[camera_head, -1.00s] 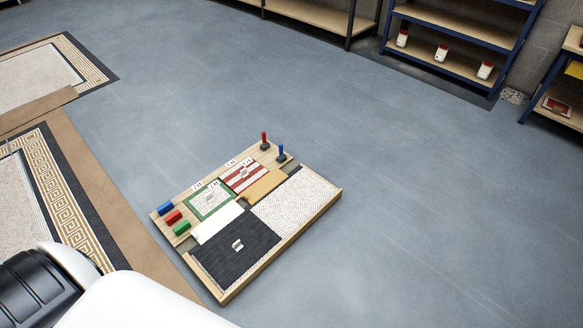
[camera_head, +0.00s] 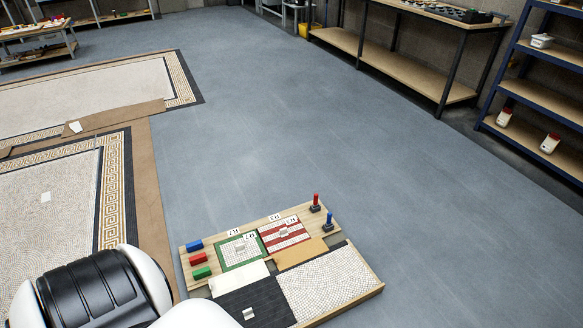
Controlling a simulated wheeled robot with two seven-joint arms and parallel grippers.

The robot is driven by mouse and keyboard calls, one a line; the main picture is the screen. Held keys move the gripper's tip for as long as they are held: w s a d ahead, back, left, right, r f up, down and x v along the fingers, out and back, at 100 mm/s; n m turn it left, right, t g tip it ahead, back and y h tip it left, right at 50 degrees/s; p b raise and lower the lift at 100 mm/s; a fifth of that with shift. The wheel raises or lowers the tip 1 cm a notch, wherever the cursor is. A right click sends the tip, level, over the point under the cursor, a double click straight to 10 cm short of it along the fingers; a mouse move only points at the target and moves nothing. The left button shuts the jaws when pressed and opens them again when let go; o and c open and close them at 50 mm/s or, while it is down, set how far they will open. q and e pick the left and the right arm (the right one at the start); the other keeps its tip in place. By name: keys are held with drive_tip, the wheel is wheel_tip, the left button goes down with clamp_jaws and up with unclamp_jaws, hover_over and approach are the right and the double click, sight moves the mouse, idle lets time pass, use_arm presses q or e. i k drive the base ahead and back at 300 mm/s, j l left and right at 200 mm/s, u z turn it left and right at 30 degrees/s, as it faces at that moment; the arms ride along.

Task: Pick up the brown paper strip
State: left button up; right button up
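A brown paper strip (camera_head: 116,117) lies across the gap between the two floor mosaic panels, at the left of the head view. More brown paper (camera_head: 151,200) runs along the right edge of the near panel. A smaller tan piece (camera_head: 300,253) lies on the wooden board. I cannot tell from the picture which brown piece the task names. My own white and black arm link shows at the bottom left. Neither gripper is in view.
The near mosaic panel (camera_head: 45,198) and far panel (camera_head: 90,95) lie on the floor. The wooden board (camera_head: 369,286) holds coloured blocks, sample tiles and small red and blue upright tools. Shelves (camera_head: 545,97) stand at right, a low table (camera_head: 37,50) at far left. The grey floor between is clear.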

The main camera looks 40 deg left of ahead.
sight(293, 256)
drive_tip(key=i+u, duration=0.15)
drive_tip(key=u, duration=0.25)
drive_tip(key=i+u, duration=0.15)
drive_tip(key=u, duration=0.3)
drive_tip(key=i+l+u, duration=0.15)
drive_tip(key=u, duration=0.25)
